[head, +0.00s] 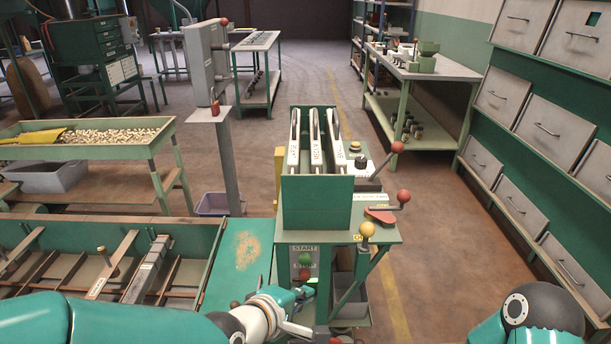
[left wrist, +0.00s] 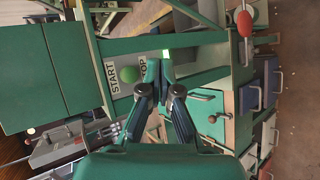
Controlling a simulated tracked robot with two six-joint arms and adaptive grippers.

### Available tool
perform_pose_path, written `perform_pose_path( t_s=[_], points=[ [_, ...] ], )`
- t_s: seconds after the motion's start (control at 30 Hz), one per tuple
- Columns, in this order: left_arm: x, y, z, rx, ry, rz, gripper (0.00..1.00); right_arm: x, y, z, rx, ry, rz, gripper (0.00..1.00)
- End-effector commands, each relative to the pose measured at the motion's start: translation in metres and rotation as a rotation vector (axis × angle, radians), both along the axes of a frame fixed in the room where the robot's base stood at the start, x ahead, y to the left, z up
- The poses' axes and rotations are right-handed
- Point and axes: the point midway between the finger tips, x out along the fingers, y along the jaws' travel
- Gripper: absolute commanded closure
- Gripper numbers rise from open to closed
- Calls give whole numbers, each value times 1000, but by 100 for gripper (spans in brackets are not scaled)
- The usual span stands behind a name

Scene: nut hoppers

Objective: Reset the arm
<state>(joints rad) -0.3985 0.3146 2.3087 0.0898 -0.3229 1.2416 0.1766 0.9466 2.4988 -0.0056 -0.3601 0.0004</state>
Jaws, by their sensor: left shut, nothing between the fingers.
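My left arm comes in from the lower left, and its gripper (head: 305,292) is shut and empty. It is in front of the button panel of the green machine (head: 316,205), just below the red STOP button (head: 304,274). The green START button (head: 305,258) is above that. In the left wrist view the shut fingertips (left wrist: 158,68) are beside the STOP label (left wrist: 143,67), and the green START button (left wrist: 127,75) is clear. The red button is not visible there. I cannot tell whether the fingers touch the panel. My right arm shows only at the lower right; its gripper is out of view.
Levers with red knobs (head: 403,196) and a yellow knob (head: 367,229) stand on the machine's right side. A green trough with dividers (head: 213,265) lies at left. A nut-filled tray table (head: 158,140) stands behind it. Drawer cabinets (head: 533,151) line the right; the floor aisle is clear.

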Motion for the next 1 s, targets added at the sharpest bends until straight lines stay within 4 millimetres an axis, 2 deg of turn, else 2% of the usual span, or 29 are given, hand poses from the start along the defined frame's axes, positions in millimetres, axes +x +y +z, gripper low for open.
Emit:
perform_pose_path(
  t_s=[0.07,0.17,0.27,0.37,0.4,0.47,0.5,0.57,0.6,0.7,0.8,0.9,1.0],
  points=[
    [3,7,-4,1,9,16,100,0,0,0,0,0,0,64],
    [8,23,-27,13,54,51,100,0,0,0,0,0,0,64],
    [8,46,-71,36,148,97,100,0,0,0,0,0,0,64],
    [-5,73,-132,67,281,140,100,0,0,0,0,0,0,64],
    [-15,84,-159,87,339,148,100,0,0,0,0,0,0,64],
    [-36,99,-199,132,416,131,100,0,0,0,0,0,0,64],
    [-52,108,-223,166,463,103,100,0,0,0,0,0,0,64],
    [-80,118,-257,220,525,37,100,0,0,0,0,0,0,64],
    [-101,123,-277,258,559,-24,100,0,0,0,0,0,0,64],
    [-152,127,-314,345,599,-231,100,0,0,0,0,0,0,64],
    [-180,124,-327,417,562,-430,100,0,0,0,0,0,0,64],
    [-190,119,-328,484,483,-603,100,0,0,0,0,0,0,64],
    [-192,119,-326,548,394,-742,100,0,0,0,0,0,0,64]
  ],
)
